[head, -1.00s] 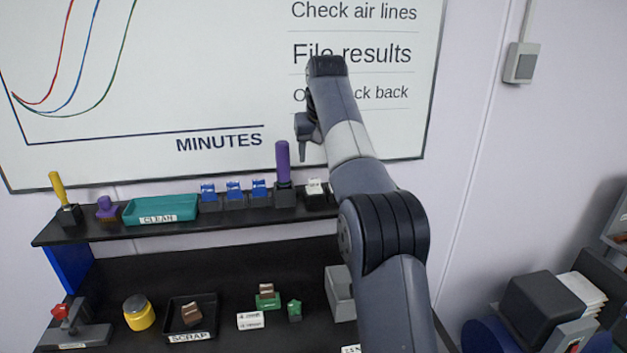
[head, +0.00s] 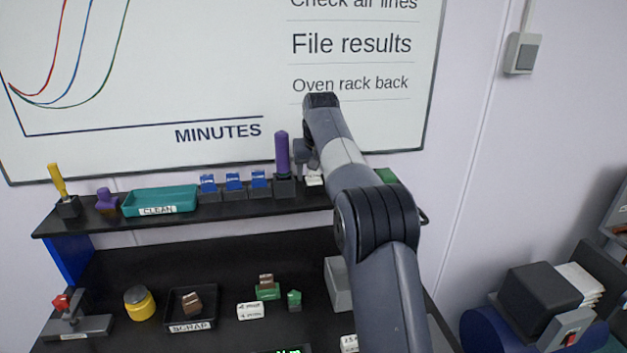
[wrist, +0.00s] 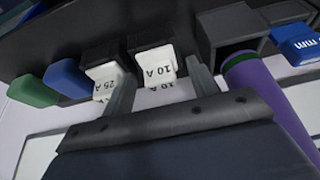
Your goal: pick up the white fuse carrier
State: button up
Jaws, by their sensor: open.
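A white fuse carrier marked 10 A (wrist: 153,63) sits in a black holder on the shelf. A second white carrier marked 25 A (wrist: 107,80) sits beside it to the left in the wrist view. My gripper (wrist: 161,75) is open, with its fingers on either side of the 10 A carrier; I cannot tell whether they touch it. The left finger passes in front of the 25 A carrier's edge. In the head view a white carrier (head: 314,179) shows just below my gripper (head: 306,160), and my arm hides the shelf to its right.
A purple-handled tool (head: 282,155) stands close beside the white carriers, with several blue carriers (head: 233,181) further left. A blue carrier (wrist: 67,80) and a green one (wrist: 35,92) lie beyond the 25 A one. The whiteboard (head: 220,80) is behind the shelf.

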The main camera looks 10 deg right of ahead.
jog(key=c, duration=0.9)
jog(key=shift+r, duration=0.1)
